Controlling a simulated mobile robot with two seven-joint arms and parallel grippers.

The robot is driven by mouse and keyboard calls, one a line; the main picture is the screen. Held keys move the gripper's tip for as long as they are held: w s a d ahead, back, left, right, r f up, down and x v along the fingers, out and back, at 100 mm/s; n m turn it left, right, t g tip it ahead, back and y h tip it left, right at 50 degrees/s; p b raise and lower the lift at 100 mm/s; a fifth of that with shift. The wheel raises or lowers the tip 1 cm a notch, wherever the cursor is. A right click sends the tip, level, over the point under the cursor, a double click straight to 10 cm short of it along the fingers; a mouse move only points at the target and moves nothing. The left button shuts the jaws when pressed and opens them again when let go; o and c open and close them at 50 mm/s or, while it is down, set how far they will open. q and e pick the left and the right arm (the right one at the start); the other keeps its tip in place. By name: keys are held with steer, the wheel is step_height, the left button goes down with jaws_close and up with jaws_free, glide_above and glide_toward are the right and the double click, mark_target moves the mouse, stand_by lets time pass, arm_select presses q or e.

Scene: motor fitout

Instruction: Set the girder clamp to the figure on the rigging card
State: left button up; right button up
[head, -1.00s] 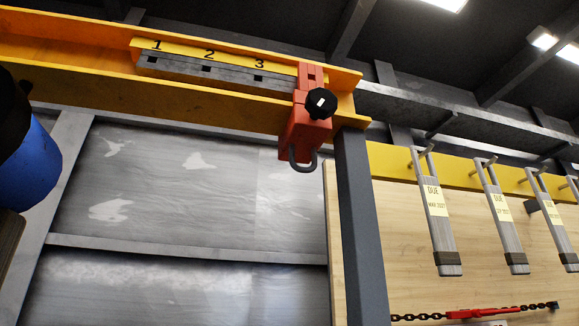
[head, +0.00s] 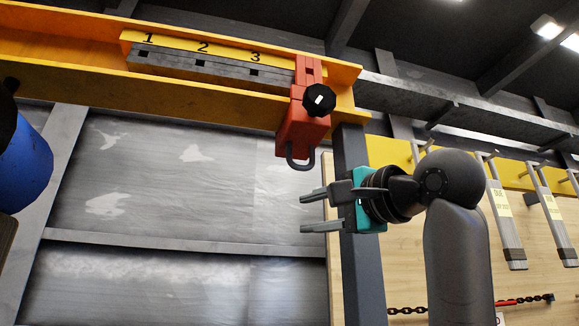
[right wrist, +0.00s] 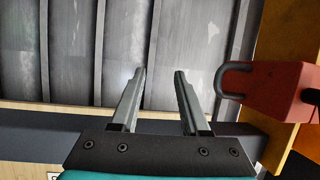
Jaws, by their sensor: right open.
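The red girder clamp (head: 303,122) sits near the right end of the orange girder (head: 60,75), to the right of the figure 3. It has a black knob (head: 319,98) on its face and a dark hook loop (head: 300,160) hanging below. A yellow scale (head: 228,50) with figures 1, 2 and 3 runs above a grey notched bar (head: 180,65). My right gripper (head: 305,211) is open and empty, below the clamp and apart from it. The clamp (right wrist: 275,90) also shows at the right in the right wrist view. The rigging card cannot be made out.
A grey post (head: 357,270) stands below the girder's right end, behind my right gripper. Grey slings with tags (head: 503,200) hang on a wooden board at the right. A chain with a red part (head: 507,302) lies lower. A blue rounded thing (head: 25,170) shows at left.

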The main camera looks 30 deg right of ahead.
mark_target(297, 169)
steer(key=s+r+m+t, duration=0.1)
steer(key=s+r+t, duration=0.1)
steer(key=s+r, duration=0.55)
steer(key=p+x, duration=0.1)
steer(key=x, duration=0.3)
steer(key=f+p+x, duration=0.1)
steer(key=p+x, duration=0.1)
steer(key=x, duration=0.3)
steer(key=p+x, duration=0.2)
steer(key=x, duration=0.2)
steer(key=shift+w+d+f, duration=0.15)
steer(key=shift+w+d, duration=0.05)
steer(key=shift+w, duration=0.3)
steer(key=c, duration=0.7)
jaws_close()
steer(key=shift+f, duration=0.1)
